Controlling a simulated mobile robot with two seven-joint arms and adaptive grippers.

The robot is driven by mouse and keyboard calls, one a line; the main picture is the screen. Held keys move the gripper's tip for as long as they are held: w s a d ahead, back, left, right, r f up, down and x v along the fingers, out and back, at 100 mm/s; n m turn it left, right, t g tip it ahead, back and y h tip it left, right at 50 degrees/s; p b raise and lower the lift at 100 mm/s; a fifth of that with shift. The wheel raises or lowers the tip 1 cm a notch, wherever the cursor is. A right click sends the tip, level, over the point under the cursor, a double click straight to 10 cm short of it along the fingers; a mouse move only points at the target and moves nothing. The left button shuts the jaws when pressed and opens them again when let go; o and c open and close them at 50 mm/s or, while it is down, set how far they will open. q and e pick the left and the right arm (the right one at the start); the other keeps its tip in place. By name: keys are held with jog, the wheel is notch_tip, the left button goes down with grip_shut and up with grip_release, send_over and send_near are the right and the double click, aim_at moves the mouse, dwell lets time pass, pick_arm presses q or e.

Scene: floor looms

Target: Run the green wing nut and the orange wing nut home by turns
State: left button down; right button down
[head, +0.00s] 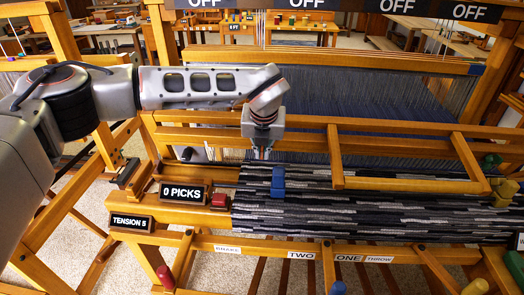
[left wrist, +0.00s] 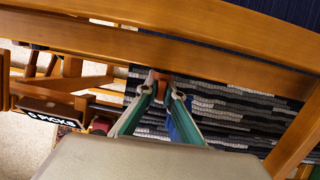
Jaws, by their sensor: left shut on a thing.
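My left gripper (head: 262,155) reaches down at the near beam of the loom, just behind the striped cloth. In the left wrist view its two fingertips (left wrist: 163,92) are closed around a small orange-red piece, which looks like the orange wing nut (left wrist: 159,77). My right gripper is not in view.
A blue piece (head: 278,182) stands on the striped cloth (head: 350,215) just in front of my left gripper. A wooden frame (head: 400,184) lies over the cloth to the right. The 0 PICKS sign (head: 183,192) and a red block (head: 219,201) are on the left.

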pick_arm(q)
jog(key=y, duration=0.5)
jog(key=shift+w+r+b, duration=0.25)
jog(key=shift+r+b, duration=0.05)
jog(key=shift+b, duration=0.05)
jog(key=shift+y, duration=0.3)
jog(key=c, duration=2.2)
grip_release()
jog(key=shift+d+f, duration=0.1)
jog(key=shift+s+f, duration=0.1)
jog(key=shift+s, duration=0.05)
